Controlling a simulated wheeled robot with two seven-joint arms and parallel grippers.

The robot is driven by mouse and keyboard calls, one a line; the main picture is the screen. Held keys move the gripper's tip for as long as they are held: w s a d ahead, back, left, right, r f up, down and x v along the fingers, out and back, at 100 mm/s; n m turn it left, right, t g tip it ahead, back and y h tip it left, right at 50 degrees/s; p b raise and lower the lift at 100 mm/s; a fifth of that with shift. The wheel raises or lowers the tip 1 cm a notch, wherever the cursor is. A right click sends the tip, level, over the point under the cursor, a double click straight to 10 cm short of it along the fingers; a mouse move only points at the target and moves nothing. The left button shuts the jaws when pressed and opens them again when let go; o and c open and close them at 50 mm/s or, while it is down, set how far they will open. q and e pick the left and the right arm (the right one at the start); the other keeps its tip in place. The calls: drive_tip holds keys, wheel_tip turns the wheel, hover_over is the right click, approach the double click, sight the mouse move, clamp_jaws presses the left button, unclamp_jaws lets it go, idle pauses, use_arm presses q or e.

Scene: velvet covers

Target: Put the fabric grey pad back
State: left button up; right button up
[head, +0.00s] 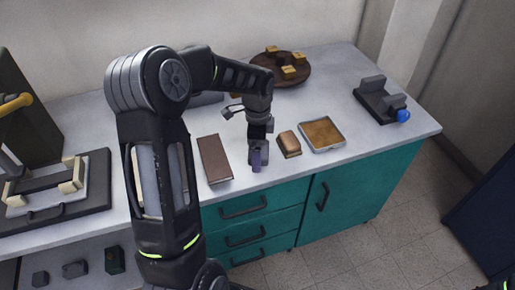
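My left arm reaches in from the lower left over the grey worktop. Its gripper (257,150) points down near the front edge, between a brown flat block (214,159) and a small tan block (289,143). A small purple-grey piece (257,160) shows at the fingertips; I cannot tell whether it is held or part of the gripper. I cannot tell which thing is the fabric grey pad. Small dark grey pieces (75,269) lie at the lower left, and a grey block (373,84) is on a black holder (372,102) at the right. My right gripper is not in view.
A shallow tray (341,143) with a brown inside lies right of the tan block. A round brown board (297,82) with yellow blocks stands at the back. A blue ball (403,115) is by the black holder. A dark frame (103,197) lies at the left. Teal drawers (275,210) are below.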

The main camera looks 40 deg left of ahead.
use_arm(q)
wheel_tip(320, 180, up, 12)
drive_tip(key=shift+r, duration=0.15)
idle(0.5)
idle(1.6)
